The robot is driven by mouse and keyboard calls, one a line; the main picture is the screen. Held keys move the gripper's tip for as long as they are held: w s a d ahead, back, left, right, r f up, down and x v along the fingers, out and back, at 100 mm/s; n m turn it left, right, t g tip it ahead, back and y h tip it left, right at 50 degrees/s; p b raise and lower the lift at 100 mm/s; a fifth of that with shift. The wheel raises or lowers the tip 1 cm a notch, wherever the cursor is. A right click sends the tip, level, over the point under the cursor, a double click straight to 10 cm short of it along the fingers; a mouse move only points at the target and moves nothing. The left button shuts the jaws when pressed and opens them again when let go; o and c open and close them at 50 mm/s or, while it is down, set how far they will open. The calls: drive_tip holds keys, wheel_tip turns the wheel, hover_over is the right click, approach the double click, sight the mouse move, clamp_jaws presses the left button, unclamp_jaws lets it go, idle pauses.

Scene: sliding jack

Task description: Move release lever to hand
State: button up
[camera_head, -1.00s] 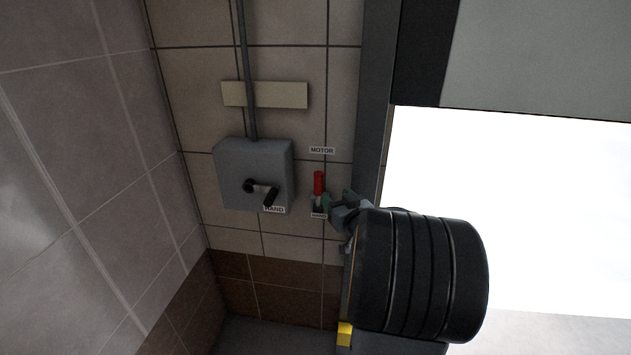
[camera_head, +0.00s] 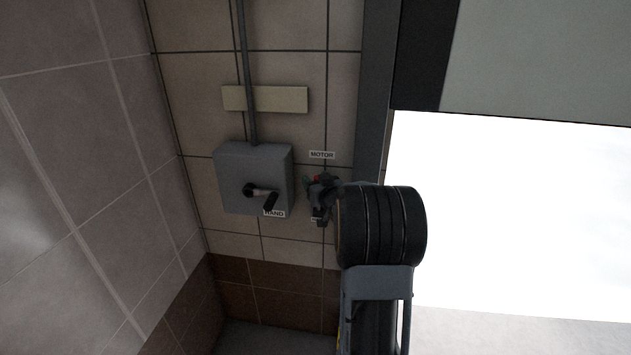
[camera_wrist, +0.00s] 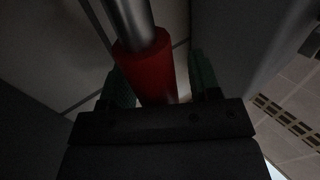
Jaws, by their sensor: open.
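The release lever has a red grip on a bright metal rod. In the wrist view the red grip (camera_wrist: 147,72) lies between the two green finger pads of my gripper (camera_wrist: 162,85), which is open; contact with the pads cannot be told. The lever's red end is just below the MOTOR label (camera_head: 322,155). The lower label, HAND, is mostly hidden behind my gripper.
A grey box (camera_head: 236,170) with a black crank (camera_head: 262,194) and its own HAND label stands close to the left of my gripper. A dark vertical door frame (camera_head: 372,110) rises to the right, beside a bright opening. A conduit (camera_head: 246,70) runs up from the box.

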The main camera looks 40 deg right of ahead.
clamp_jaws()
idle(0.6)
